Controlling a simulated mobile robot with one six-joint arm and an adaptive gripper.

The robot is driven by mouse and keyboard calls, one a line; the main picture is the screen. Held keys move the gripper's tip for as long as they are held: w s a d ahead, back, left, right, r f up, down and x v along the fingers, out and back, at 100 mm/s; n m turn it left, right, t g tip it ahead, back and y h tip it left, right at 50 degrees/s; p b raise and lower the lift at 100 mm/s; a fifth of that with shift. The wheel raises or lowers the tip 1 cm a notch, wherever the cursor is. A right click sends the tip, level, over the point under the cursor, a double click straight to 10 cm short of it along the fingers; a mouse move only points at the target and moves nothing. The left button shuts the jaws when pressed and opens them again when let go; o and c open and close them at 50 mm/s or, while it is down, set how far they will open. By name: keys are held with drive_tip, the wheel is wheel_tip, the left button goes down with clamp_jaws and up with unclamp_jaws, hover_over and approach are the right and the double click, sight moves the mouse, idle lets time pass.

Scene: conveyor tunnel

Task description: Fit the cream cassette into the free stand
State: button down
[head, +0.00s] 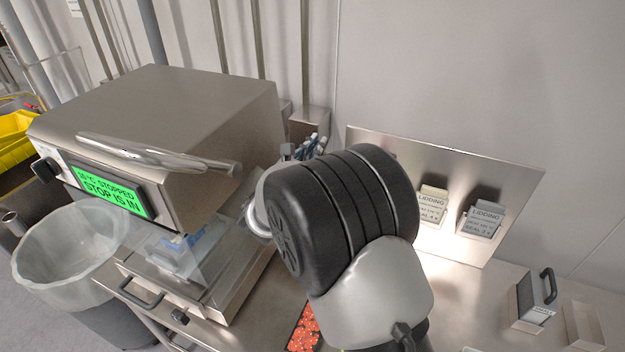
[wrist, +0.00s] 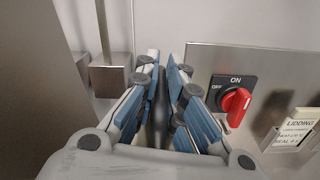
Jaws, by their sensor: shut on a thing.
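My gripper (head: 312,146) is raised in front of the wall, to the right of the steel machine. In the wrist view my gripper (wrist: 163,68) is closed on a narrow dark grey thing (wrist: 160,103) between its blue-padded fingers; I cannot tell what it is. I cannot make out a cream cassette for certain. An empty-looking tan stand (head: 584,328) is on the bench at the lower right. Beside it another stand holds a grey piece with a black handle (head: 547,286).
A wall panel (head: 520,180) carries a cream-topped lidding card (head: 432,205) and a grey one (head: 484,220). A red switch (wrist: 236,104) is right of my fingers. A bin (head: 70,245) stands at left.

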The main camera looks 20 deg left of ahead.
drive_tip(key=shift+r, duration=0.15)
drive_tip(key=shift+r+p, duration=1.2)
drive_tip(key=shift+r, duration=1.05)
drive_tip(key=shift+f, duration=0.1)
